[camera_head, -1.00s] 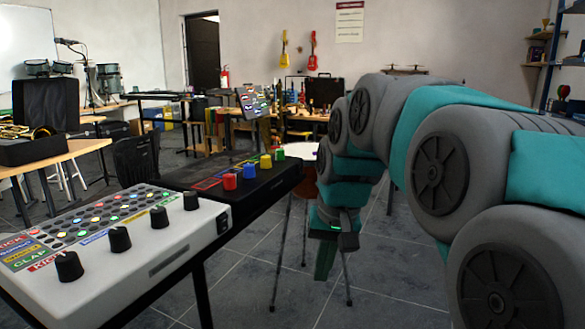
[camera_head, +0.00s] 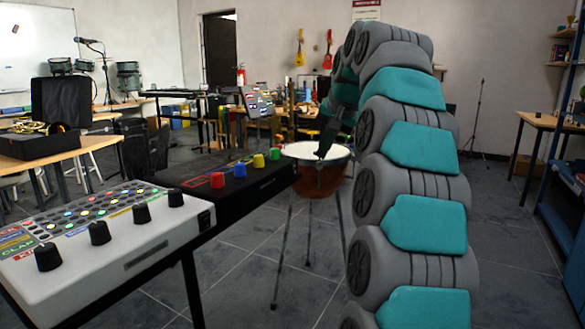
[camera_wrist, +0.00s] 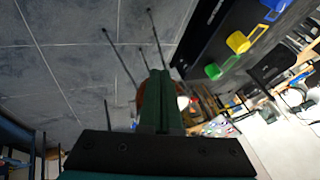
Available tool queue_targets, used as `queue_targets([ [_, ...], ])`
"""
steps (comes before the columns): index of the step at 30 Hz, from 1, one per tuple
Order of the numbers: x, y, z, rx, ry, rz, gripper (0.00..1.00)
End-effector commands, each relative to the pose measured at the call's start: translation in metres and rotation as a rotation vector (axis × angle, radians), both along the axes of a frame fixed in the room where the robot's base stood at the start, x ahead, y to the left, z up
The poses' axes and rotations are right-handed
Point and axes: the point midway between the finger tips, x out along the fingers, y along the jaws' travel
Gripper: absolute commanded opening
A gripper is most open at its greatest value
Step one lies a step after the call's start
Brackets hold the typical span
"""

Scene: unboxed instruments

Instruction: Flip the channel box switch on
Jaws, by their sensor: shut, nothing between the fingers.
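A black box (camera_head: 275,181) with red, blue, yellow and green knobs lies on a stand at centre left. It also shows in the wrist view (camera_wrist: 205,50), at the upper right. A white box (camera_head: 120,262) with black knobs and lit buttons stands nearer. A dark switch-like part (camera_head: 206,218) is on its right end. I cannot tell which box is the channel box, nor make out a switch state. My gripper (camera_head: 322,152) points down in front of the drum, right of the black box and apart from it. Its fingers (camera_wrist: 162,95) are together and empty.
A kettle drum (camera_head: 313,180) on thin legs stands behind my gripper. A table with a black case (camera_head: 48,148) is at the left. A blue shelf (camera_head: 565,215) stands at the right. Grey floor (camera_head: 250,270) is open between the boxes and my arm.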

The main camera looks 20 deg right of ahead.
Motion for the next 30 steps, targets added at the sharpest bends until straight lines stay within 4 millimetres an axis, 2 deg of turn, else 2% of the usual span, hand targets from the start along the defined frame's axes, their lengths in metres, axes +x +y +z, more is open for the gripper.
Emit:
queue_targets([
  [3,0.004,-0.012,0.007,0.003,-0.02,-0.029,0.0],
  [6,0.005,-0.017,0.009,0.004,-0.028,-0.039,0.0],
  [20,0.007,-0.017,0.007,0.004,-0.03,-0.042,0.0],
  [23,0.012,-0.018,0.002,0.005,-0.03,-0.041,0.0],
  [30,0.033,-0.017,-0.031,0.005,-0.025,-0.041,0.0],
])
